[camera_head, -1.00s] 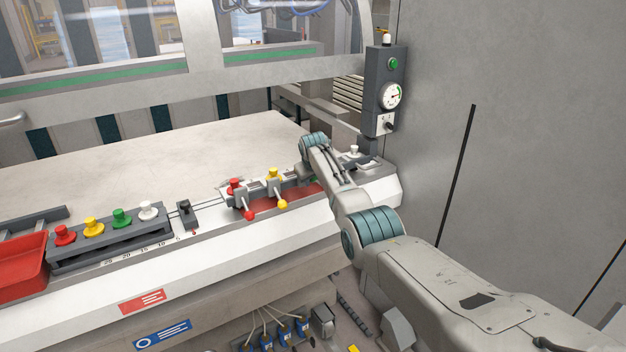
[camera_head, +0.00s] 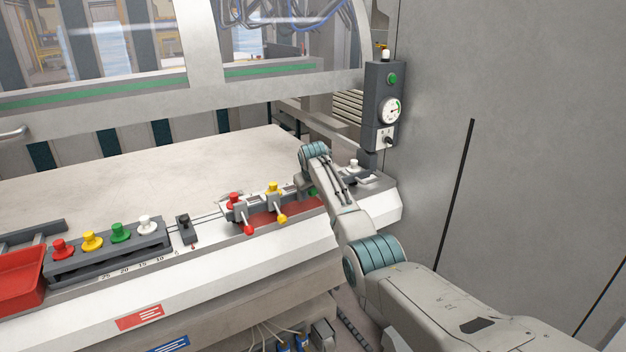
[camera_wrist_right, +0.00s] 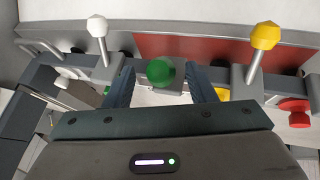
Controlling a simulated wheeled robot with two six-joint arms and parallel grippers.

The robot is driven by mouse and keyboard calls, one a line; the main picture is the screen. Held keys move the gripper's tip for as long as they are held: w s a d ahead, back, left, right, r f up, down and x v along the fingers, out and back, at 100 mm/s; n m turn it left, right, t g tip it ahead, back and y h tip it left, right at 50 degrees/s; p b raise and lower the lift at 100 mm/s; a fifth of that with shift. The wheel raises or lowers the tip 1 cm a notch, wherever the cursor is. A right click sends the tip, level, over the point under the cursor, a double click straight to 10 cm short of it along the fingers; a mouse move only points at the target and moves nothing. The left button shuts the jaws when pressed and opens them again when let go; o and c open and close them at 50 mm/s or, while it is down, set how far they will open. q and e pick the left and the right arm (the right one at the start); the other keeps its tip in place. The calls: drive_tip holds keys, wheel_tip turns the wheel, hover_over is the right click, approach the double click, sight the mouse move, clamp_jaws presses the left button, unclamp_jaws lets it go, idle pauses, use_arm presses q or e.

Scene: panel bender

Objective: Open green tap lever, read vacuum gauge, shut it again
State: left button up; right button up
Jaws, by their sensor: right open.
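In the right wrist view a round green knob (camera_wrist_right: 160,70) sits between the two open fingers of my right gripper (camera_wrist_right: 161,88), with a gap on both sides. No stem shows under it, so I cannot tell the tap lever's angle. In the head view my right arm hides most of the green tap; only a bit of green (camera_head: 313,191) shows beside the wrist. The vacuum gauge (camera_head: 390,110) is a white dial on a grey box at the back right; its reading is too small to tell. My left gripper is not in view.
A yellow lever (camera_wrist_right: 263,40) and a white lever (camera_wrist_right: 98,28) stand on either side of the green knob. A red lever (camera_head: 247,222) is farther left. Coloured knobs on a block (camera_head: 110,248) and a red tray (camera_head: 20,275) lie at the left.

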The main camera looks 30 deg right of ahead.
drive_tip(key=b+v, duration=0.2)
drive_tip(key=v, duration=0.6)
drive_tip(key=shift+r, duration=0.25)
drive_tip(key=shift+o, duration=0.2)
drive_tip(key=shift+s, duration=0.1)
idle(1.4)
